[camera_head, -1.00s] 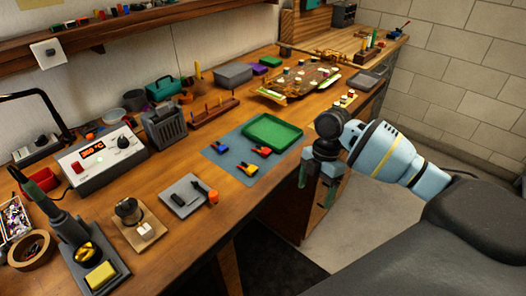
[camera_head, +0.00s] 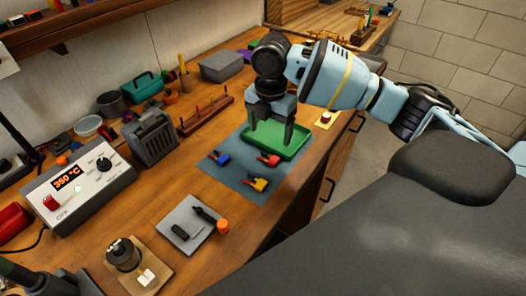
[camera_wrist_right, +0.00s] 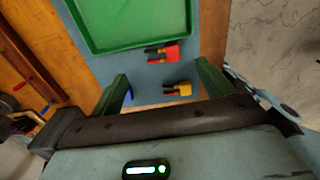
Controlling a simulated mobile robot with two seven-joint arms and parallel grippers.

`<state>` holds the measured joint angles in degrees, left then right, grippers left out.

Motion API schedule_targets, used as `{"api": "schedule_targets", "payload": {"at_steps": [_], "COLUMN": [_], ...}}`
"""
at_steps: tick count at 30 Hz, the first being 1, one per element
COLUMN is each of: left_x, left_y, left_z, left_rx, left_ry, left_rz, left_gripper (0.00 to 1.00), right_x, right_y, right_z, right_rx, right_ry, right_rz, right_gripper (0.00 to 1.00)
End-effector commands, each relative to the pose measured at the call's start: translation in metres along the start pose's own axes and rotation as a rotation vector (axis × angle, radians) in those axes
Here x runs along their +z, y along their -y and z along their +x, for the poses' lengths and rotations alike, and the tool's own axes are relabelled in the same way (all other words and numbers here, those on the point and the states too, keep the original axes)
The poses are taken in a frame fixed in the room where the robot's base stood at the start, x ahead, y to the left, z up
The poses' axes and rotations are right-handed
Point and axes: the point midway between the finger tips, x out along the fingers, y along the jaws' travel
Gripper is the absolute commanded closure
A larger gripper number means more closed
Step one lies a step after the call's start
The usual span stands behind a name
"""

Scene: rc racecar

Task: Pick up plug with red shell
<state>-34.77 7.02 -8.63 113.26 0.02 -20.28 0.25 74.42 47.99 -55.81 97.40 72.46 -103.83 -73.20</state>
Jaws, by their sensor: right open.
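The plug with the red shell (camera_head: 268,160) lies on a blue-grey mat (camera_head: 240,178), just in front of a green tray (camera_head: 300,146). A plug with a blue shell (camera_head: 219,158) lies to its left and one with a yellow shell (camera_head: 258,184) lies nearer. My right gripper (camera_head: 270,138) is open and empty, pointing down above the tray and mat. In the right wrist view the red plug (camera_wrist_right: 163,53) and yellow plug (camera_wrist_right: 177,89) show between and beyond the open fingers. The blue plug is mostly hidden there behind a finger. My left gripper is not in view.
A grey pad with a black tool and an orange cap (camera_head: 223,226) lies nearer on the bench. A soldering station (camera_head: 90,185) and a grey slotted box (camera_head: 150,137) stand left. A wooden rack (camera_head: 206,115) lies behind the mat. Bare wood lies between the station and the mat.

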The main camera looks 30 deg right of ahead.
Motion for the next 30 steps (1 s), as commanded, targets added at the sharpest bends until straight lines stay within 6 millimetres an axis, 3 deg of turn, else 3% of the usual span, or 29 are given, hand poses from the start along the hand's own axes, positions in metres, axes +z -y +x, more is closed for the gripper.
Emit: {"api": "schedule_targets", "payload": {"at_steps": [6, 10, 17, 25, 30], "left_x": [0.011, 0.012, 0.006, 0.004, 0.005], "left_y": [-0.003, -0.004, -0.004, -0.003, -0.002], "left_z": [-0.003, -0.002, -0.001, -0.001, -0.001], "left_rx": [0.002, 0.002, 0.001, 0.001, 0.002], "left_ry": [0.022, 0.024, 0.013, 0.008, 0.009], "left_rz": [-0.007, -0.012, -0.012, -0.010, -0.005], "left_gripper": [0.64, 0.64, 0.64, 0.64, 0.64], "right_x": [0.000, -0.001, -0.002, -0.007, -0.007], "right_y": [0.000, 0.001, 0.000, -0.001, -0.001], "right_z": [0.011, 0.025, 0.031, 0.068, 0.078], "right_rx": [-0.003, -0.004, 0.000, -0.002, -0.001], "right_ry": [0.000, -0.001, -0.001, -0.001, 0.000], "right_rz": [0.001, 0.000, 0.000, 0.001, 0.000], "right_gripper": [0.20, 0.20, 0.20, 0.20, 0.20]}}
